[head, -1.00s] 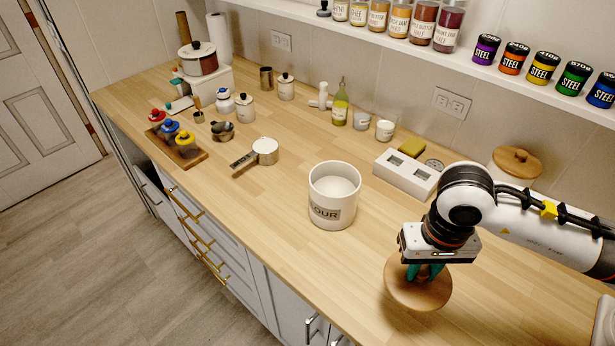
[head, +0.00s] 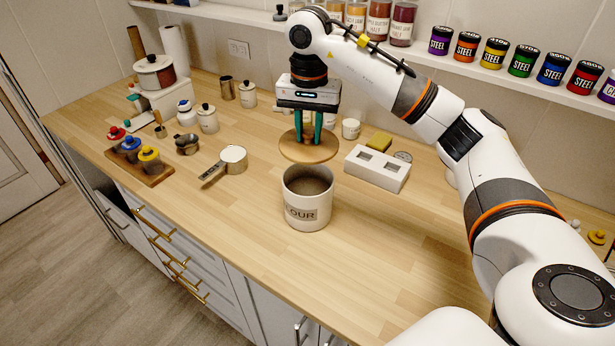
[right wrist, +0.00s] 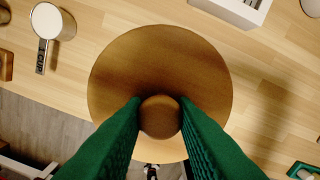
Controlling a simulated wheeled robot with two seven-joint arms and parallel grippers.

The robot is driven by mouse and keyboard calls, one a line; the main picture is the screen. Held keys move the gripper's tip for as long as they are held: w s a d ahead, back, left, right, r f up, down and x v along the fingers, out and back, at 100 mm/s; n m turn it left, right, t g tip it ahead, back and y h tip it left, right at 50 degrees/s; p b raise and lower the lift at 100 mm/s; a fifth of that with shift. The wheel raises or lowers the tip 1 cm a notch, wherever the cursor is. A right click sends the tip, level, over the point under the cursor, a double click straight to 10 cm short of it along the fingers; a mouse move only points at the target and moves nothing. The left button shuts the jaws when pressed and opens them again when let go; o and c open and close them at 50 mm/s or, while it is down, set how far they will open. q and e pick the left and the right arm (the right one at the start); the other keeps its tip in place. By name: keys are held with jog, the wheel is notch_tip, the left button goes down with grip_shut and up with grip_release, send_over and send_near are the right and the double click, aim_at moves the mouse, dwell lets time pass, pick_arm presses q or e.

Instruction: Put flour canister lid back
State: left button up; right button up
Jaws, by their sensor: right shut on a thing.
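The flour canister (head: 306,212) is a white, open-topped pot with a "FLOUR" label, standing upright near the counter's front edge. Its inside looks dark and shaded. The round wooden lid (head: 296,151) is held level in the air by its knob, above the canister in the head view. My right gripper (head: 308,138) is shut on the knob with green fingers. In the right wrist view the lid (right wrist: 160,62) fills the middle, its knob between the fingertips (right wrist: 160,115), and the canister is hidden. My left gripper is not seen.
A measuring cup (head: 233,160) lies left of the canister. A white box with openings (head: 376,168) is behind right. A wooden tray (head: 150,178) with coloured stoppers stands further left. The counter right of the canister is clear.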

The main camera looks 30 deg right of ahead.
notch_tip(320, 180, down, 4)
jog(key=shift+a+f, duration=0.1)
jog(key=shift+f, duration=0.05)
notch_tip(320, 180, down, 5)
jog(key=shift+p, duration=0.85)
jog(key=o, duration=1)
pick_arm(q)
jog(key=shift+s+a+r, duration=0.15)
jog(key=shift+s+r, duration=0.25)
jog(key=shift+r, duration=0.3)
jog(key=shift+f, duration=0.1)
pick_arm(e)
notch_tip(320, 180, up, 12)
jog(key=b, duration=0.1)
send_over(308, 142)
jog(key=w, duration=0.1)
jog(key=shift+d, duration=0.35)
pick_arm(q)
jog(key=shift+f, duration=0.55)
